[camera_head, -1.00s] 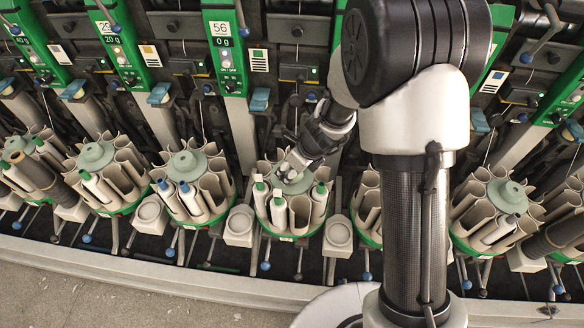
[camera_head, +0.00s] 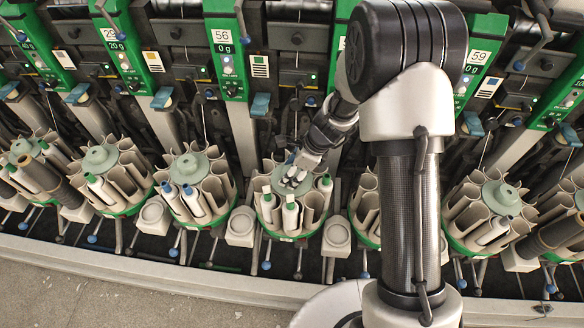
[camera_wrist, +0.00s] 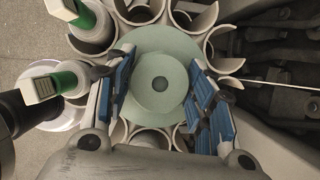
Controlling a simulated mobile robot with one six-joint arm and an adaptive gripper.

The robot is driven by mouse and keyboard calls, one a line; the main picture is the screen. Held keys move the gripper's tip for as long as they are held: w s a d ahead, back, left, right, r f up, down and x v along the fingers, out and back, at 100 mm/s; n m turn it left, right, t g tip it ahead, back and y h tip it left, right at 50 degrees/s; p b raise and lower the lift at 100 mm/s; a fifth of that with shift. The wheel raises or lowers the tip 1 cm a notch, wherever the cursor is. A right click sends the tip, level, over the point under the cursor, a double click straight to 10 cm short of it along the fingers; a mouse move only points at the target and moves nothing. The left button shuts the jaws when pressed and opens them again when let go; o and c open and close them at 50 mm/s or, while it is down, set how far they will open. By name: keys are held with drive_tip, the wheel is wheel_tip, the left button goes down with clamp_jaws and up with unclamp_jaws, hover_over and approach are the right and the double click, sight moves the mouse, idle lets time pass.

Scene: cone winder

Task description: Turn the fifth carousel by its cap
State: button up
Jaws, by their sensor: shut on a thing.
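The carousel (camera_head: 283,228) under my gripper is a ring of pale open tubes on a green base. Several tubes hold white cones with green tips. My gripper (camera_head: 296,174) is at the cap from above. In the wrist view, its blue-padded fingers (camera_wrist: 160,90) stand on the left and right sides of the cap, shut on it. In the head view the gripper hides much of the cap.
Other carousels stand on both sides, such as one with blue-tipped cones (camera_head: 192,190) at left and one at right (camera_head: 495,210). Small beige boxes (camera_head: 241,226) sit between them. Green-striped machine units (camera_head: 225,50) rise behind. Bare floor (camera_head: 120,300) lies in front.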

drive_tip(key=n+g+p, duration=0.2)
drive_tip(key=n, duration=0.3)
drive_tip(key=shift+n+p, duration=0.3)
drive_tip(key=shift+p, duration=0.05)
drive_tip(key=n+g+p, duration=0.1)
drive_tip(key=n+g, duration=0.1)
drive_tip(key=n, duration=0.2)
drive_tip(key=shift+n, duration=0.3)
drive_tip(key=o, duration=1.5)
drive_tip(key=shift+h, duration=0.3)
drive_tip(key=shift+r, duration=0.1)
drive_tip(key=v, duration=1.2)
